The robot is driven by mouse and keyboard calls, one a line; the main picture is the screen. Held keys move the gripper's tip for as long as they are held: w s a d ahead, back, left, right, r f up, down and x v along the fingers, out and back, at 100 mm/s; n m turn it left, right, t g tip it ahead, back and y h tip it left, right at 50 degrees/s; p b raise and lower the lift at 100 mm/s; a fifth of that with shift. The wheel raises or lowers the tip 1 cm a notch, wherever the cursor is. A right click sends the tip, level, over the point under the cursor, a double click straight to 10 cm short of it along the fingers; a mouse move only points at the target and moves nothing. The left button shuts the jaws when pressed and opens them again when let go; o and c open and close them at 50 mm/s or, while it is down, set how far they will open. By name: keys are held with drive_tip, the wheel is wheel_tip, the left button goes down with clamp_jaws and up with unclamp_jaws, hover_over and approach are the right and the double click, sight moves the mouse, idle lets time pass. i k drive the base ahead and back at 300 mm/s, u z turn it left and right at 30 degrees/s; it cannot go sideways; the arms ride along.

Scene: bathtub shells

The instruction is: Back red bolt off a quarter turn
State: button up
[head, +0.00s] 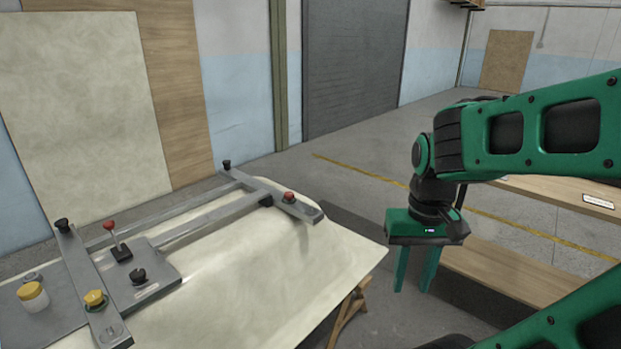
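A red bolt head (289,197) sits on the right end plate of a grey metal frame (200,215). The frame lies on a pale-topped table (270,275). My gripper (412,289) hangs with its fingers pointing down, to the right of the table's right corner and well apart from the bolt. Its two green fingers stand apart with nothing between them, so it is open. Nothing hides the red bolt head.
The frame also carries a yellow knob (94,299), black knobs and a red-balled lever (111,230). A yellow-lidded jar (33,297) stands at far left. A wooden bench (520,275) is behind my gripper. The table's front middle is clear.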

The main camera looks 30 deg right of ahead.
sight(289, 195)
drive_tip(key=u, duration=0.05)
drive_tip(key=i, duration=0.85)
drive_tip(key=u, duration=0.3)
